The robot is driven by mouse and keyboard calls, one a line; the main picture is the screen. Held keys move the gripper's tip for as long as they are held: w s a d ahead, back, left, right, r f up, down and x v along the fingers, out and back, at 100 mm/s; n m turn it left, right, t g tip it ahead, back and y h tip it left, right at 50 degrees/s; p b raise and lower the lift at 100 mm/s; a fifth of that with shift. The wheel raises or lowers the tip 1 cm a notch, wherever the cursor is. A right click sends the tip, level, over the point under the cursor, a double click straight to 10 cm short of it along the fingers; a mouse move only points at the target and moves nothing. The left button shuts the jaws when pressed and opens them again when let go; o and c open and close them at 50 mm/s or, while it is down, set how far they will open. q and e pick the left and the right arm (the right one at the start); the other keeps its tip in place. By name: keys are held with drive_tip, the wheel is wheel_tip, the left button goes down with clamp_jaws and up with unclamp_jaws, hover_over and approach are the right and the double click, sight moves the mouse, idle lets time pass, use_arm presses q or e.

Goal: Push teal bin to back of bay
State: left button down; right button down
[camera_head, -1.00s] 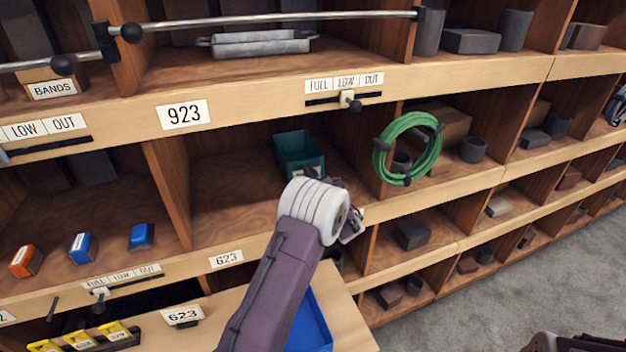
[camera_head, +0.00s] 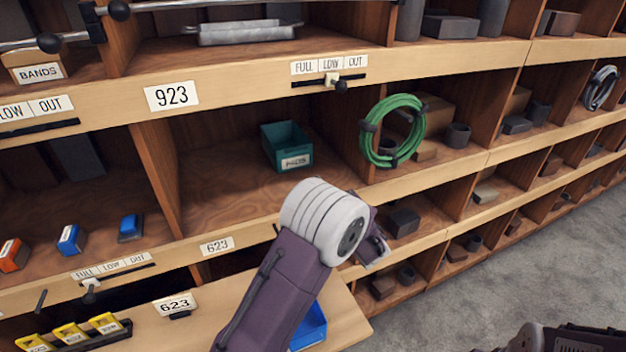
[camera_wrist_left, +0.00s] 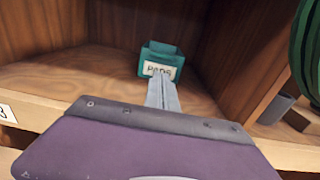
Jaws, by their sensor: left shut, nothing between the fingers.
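The teal bin (camera_head: 287,147) with a PADS label stands upright in the middle-row bay under the 923 label, with floor visible in front of it and the bay's back wall behind. It also shows in the left wrist view (camera_wrist_left: 161,60), straight ahead of my gripper. My left gripper (camera_wrist_left: 161,74) is shut and empty, its fingertips pointing at the bin's label and overlapping its lower edge; I cannot tell whether they touch. In the head view the wrist hides the fingers.
A green coil (camera_head: 392,132) hangs at the divider right of the bay. The shelf's front lip (camera_head: 217,245) runs below the bay. A blue bin (camera_head: 309,328) sits lower, partly behind my arm. The bay floor left of the teal bin is clear.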

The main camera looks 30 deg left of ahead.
use_arm(q)
drive_tip(key=shift+g+h, duration=0.4)
drive_tip(key=shift+h, duration=0.5)
drive_tip(key=w+a+p, duration=0.3)
drive_tip(key=a, duration=0.1)
drive_tip(key=w+a+r+p, duration=0.1)
drive_tip(key=w+a+p, duration=0.2)
drive_tip(key=a, duration=0.1)
drive_tip(key=w+a+p, duration=0.3)
drive_tip(key=a, duration=0.1)
drive_tip(key=shift+a+r, duration=0.1)
drive_tip(key=shift+r, duration=0.1)
drive_tip(key=shift+s+d+r, duration=0.1)
drive_tip(key=shift+s+d, duration=0.1)
drive_tip(key=shift+s, duration=0.05)
